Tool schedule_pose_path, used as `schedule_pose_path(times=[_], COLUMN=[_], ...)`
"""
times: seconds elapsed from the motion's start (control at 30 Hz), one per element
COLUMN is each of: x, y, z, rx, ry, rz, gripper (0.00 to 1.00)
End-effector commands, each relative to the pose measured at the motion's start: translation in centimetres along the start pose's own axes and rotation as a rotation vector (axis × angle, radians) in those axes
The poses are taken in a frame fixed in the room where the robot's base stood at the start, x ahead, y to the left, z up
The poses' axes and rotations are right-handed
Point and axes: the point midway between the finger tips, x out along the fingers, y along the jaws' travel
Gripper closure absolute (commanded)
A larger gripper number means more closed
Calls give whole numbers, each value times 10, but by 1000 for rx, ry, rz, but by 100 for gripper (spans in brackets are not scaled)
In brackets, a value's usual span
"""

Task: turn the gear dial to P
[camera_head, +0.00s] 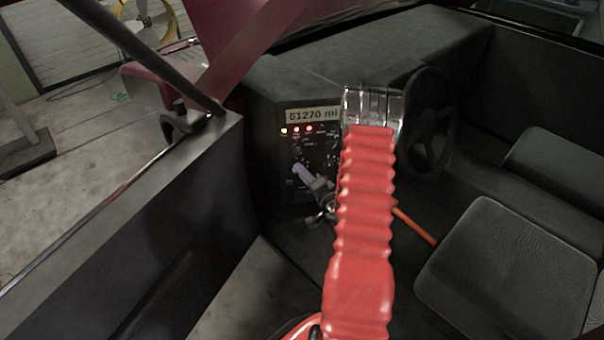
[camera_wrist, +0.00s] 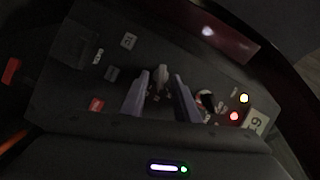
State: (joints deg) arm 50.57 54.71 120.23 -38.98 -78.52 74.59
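The dark control panel (camera_head: 292,152) stands at the left end of the dashboard in the head view. My gripper (camera_wrist: 161,75) is at this panel, its two grey fingers apart. In the wrist view, a small pale knob (camera_wrist: 159,84) shows between the fingers, with a gap visible on each side. It may be the gear dial, but its markings are too dark to read. In the head view, a pale finger of my gripper (camera_head: 303,173) shows near the panel's face. My red arm sleeve hides the panel's right part.
A display reading about "51270 mi" (camera_head: 313,115) tops the panel, with small lit lamps (camera_head: 297,129) below it. A red switch (camera_wrist: 96,104) and other small controls surround the knob. A steering wheel (camera_head: 431,122) is at the right, and a seat (camera_head: 508,268) at lower right.

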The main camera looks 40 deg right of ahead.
Motion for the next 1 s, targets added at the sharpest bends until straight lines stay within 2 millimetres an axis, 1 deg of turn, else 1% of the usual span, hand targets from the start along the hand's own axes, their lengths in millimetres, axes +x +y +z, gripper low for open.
schedule_pose_path(times=[0.13, 0.4, 0.8, 1.0], x=[8, 9, 8, 8], y=[0, 0, 1, 1], z=[0, 0, 0, 0], rx=[0, 0, 1, -4], ry=[0, 0, 0, 1], rz=[-1, 0, 2, 5], gripper=[72, 72, 100, 100])
